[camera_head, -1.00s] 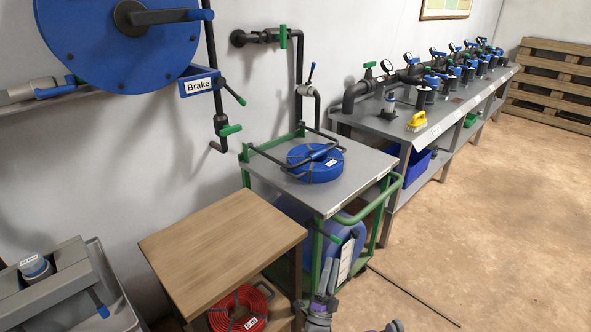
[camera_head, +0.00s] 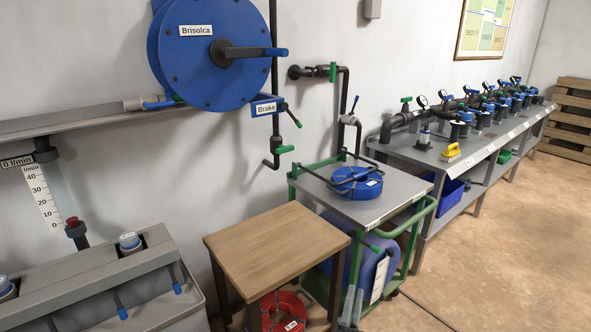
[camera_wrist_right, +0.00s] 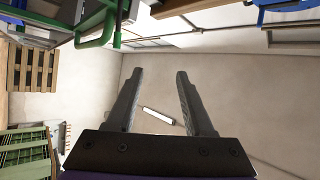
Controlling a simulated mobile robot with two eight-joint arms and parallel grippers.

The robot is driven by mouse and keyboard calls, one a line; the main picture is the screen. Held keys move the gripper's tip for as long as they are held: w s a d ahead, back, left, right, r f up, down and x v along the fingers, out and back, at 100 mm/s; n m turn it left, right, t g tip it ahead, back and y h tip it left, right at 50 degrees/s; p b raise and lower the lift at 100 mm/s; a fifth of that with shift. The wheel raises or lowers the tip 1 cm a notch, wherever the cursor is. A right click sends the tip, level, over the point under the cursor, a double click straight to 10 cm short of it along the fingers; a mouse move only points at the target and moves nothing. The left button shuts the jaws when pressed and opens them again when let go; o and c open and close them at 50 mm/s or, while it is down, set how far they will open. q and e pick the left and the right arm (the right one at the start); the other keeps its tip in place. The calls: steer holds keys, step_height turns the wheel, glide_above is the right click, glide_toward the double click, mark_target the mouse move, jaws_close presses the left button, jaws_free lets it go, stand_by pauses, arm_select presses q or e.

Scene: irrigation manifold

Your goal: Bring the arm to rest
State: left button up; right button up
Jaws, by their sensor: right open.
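My right gripper (camera_head: 351,306) shows at the bottom edge of the head view, its grey fingers pointing up in front of the green-framed cart. In the right wrist view the two dark fingers (camera_wrist_right: 154,74) stand apart with nothing between them. The rest of the right arm is below the head view. My left gripper and arm are not in view.
The green-framed cart (camera_head: 409,190) carries a coiled blue hose (camera_head: 356,183). Left of it stands a wooden table (camera_head: 275,245) with a red hose coil (camera_head: 285,312) beneath. A long grey bench (camera_head: 430,155) with valves runs right. The floor (camera_head: 500,240) at right is open.

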step_height(320, 180, up, 6)
steer(key=w+a+n+g+y, duration=0.2)
steer(key=n+g+y, duration=0.1)
steer(key=n+y, duration=0.3)
steer(key=s+r+n+g+y, duration=0.2)
steer(key=s+n+g+y, duration=0.1)
steer(key=s+n+g, duration=0.15)
steer(key=s+d+f+n+g, duration=0.1)
steer(key=s+f+n+g, duration=0.2)
steer(key=s, duration=0.9)
steer(key=s+d+f+n+g, duration=0.1)
steer(key=s+f+g, duration=0.3)
steer(key=s, duration=0.9)
steer(key=s+d+f+n+g, duration=0.15)
steer(key=s+g, duration=0.35)
steer(key=s, duration=0.7)
arm_select(q)
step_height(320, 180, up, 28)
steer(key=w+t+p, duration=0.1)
steer(key=p, duration=2.4)
arm_select(e)
step_height(320, 180, up, 27)
steer(key=t, duration=0.1)
steer(key=shift+w+a+h, duration=0.2)
steer(key=shift+w+h, duration=0.2)
steer(key=shift+s, duration=0.15)
